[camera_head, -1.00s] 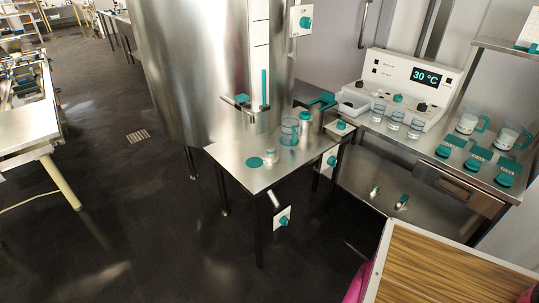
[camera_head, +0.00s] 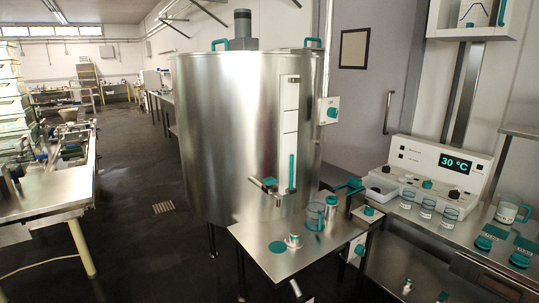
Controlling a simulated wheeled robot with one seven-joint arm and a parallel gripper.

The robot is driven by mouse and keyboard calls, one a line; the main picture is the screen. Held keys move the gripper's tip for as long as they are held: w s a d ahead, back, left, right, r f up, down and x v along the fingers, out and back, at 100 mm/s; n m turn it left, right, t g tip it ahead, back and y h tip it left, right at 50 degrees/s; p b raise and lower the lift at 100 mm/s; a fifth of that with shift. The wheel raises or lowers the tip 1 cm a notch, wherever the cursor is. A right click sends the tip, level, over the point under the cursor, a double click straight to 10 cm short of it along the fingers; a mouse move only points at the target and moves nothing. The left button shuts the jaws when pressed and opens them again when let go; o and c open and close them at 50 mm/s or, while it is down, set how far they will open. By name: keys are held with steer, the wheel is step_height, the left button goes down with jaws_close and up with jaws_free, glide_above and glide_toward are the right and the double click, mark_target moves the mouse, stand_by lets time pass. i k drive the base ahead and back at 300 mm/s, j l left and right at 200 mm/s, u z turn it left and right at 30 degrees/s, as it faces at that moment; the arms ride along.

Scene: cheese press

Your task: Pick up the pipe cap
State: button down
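I cannot tell for certain which thing is the pipe cap. A small silvery, round piece with a paler top (camera_head: 293,241) stands on the small steel table (camera_head: 262,232) in the lower middle, beside a flat teal disc (camera_head: 277,247). It may be the cap, but it is too small to be sure.
Dark floor at left is open.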

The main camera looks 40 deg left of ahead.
mark_target(294, 241)
steer(key=i+j+u, duration=0.2)
steer(key=j+u, duration=0.2)
steer(key=i+j+u, duration=0.35)
steer(key=i+j+z, duration=0.1)
steer(key=j, duration=0.2)
steer(key=i+j, duration=0.1)
steer(key=j, duration=0.25)
steer(key=i+j+z, duration=0.15)
steer(key=j, duration=0.15)
